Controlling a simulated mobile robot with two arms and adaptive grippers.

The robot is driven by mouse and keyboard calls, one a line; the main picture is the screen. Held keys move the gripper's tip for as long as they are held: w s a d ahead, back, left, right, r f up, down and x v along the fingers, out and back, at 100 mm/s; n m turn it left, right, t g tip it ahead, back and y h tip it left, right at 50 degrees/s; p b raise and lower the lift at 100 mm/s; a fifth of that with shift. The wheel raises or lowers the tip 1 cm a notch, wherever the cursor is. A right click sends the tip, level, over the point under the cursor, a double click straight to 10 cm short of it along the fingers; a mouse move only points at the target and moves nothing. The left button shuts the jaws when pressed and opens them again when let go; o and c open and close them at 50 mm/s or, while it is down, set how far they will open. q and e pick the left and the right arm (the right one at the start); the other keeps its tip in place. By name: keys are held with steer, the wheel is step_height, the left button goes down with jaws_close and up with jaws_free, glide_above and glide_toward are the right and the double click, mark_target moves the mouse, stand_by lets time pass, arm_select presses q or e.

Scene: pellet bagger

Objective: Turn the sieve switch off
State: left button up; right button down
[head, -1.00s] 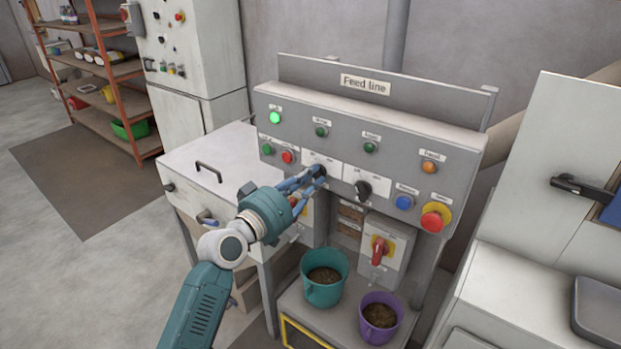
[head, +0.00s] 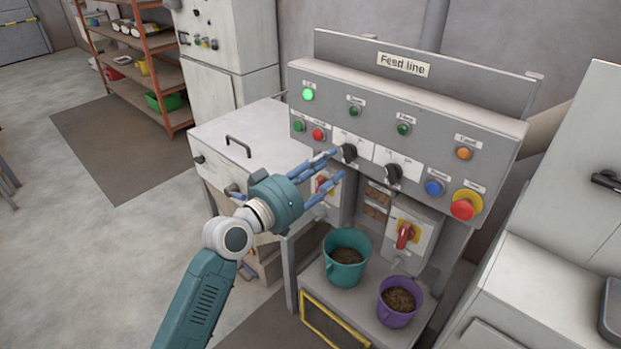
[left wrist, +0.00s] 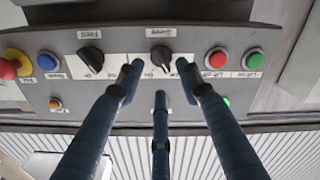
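The sieve switch is a black rotary knob (head: 348,153) on a white plate, the left of two such knobs on the grey panel. In the left wrist view, which shows the panel upside down, the knob (left wrist: 161,58) sits under a label that seems to read Sieve. My left gripper (head: 335,166) is open in front of the panel, just left of and below the knob. The knob's exact setting is hard to tell. My right gripper is not in view.
The other black knob (head: 393,173) is close on the right; green (head: 298,126) and red (head: 318,134) buttons are close on the left. A green lamp (head: 308,94) is lit. A red emergency button (head: 464,206) and a red-handled isolator (head: 404,236) are farther right. Teal (head: 345,272) and purple (head: 400,310) buckets stand below.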

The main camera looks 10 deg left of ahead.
arm_select(q)
steer(key=v, duration=0.7)
